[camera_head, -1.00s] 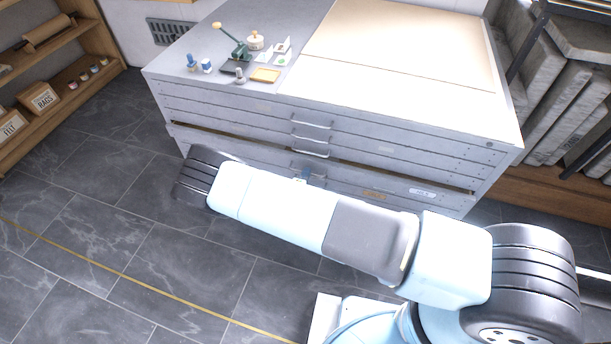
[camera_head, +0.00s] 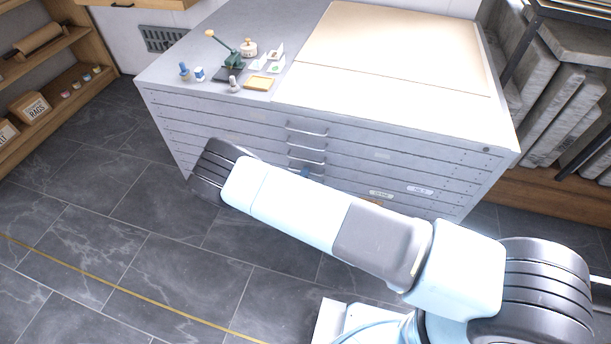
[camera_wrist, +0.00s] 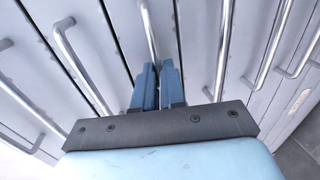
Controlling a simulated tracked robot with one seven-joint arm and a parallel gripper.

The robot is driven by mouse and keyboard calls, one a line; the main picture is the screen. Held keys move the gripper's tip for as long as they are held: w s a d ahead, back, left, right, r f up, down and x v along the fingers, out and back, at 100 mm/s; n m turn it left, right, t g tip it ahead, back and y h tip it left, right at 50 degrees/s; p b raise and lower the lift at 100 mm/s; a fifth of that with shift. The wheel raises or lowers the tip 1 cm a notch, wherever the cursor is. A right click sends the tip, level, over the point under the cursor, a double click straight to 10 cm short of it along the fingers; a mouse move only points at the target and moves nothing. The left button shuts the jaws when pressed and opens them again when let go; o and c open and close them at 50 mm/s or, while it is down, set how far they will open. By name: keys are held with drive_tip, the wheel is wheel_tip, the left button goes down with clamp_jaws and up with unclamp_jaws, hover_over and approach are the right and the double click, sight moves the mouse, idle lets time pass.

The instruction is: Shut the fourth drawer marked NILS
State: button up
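The grey plan chest (camera_head: 300,113) has several shallow drawers with bar handles. The lower front carries a tan label (camera_head: 381,194) and a white label (camera_head: 420,190), both too small to read; I cannot tell which says NILS. The lower drawer front (camera_head: 350,181), where the fourth drawer seems to be, looks flush with those above, with no dark gap over it. My arm hides part of it. My gripper (camera_wrist: 158,66) shows two blue fingers almost together. Their tips are close to a drawer handle (camera_wrist: 150,30); contact is not clear. The fingers are hidden in the head view, apart from a blue bit.
Small tools and a stamp press (camera_head: 228,52) stand on the chest top beside a large pale board (camera_head: 390,45). Wooden shelves (camera_head: 60,90) stand at the left; stone slabs (camera_head: 555,110) lean at the right. The tiled floor (camera_head: 130,230) in front is clear.

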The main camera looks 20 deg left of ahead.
drive_tip(key=shift+o, duration=0.8)
drive_tip(key=shift+w+f, duration=0.15)
drive_tip(key=shift+w, duration=0.05)
drive_tip(key=shift+o, duration=1.4)
drive_tip(key=shift+s, duration=0.1)
drive_tip(key=v, duration=1.3)
drive_tip(key=shift+s, duration=0.4)
